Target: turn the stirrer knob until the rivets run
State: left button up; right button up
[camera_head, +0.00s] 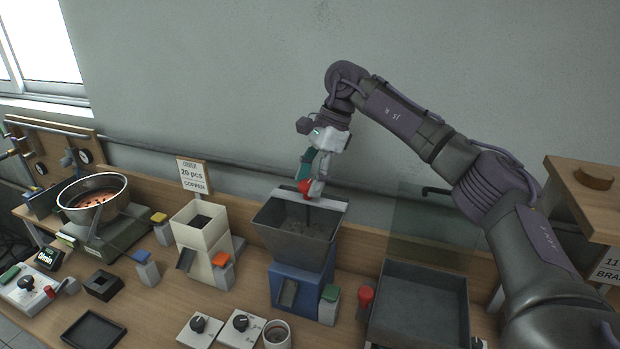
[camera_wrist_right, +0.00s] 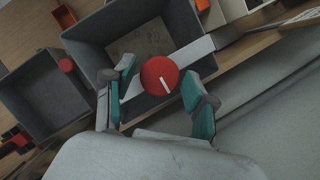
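The stirrer knob (camera_head: 305,185) is red and sits on a light bar across the grey hopper (camera_head: 291,240) of the blue machine. In the right wrist view the knob (camera_wrist_right: 160,76) is round with a white line pointing toward the lower right. My right gripper (camera_head: 312,178) reaches down at the knob from above. Its teal fingers (camera_wrist_right: 163,92) stand open on either side of the knob, with a small gap visible at each side. My left gripper is not in view.
A dark grey tray (camera_head: 425,273) with a clear panel stands right of the blue machine, a red-topped post (camera_head: 366,295) beside it. A white hopper (camera_head: 203,228) and metal bowl (camera_head: 92,203) stand left. A cup (camera_head: 277,334) and black-knob boxes (camera_head: 240,325) are in front.

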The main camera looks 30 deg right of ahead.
jog(key=c, duration=0.7)
jog(key=shift+c, duration=0.2)
jog(key=shift+m, duration=0.3)
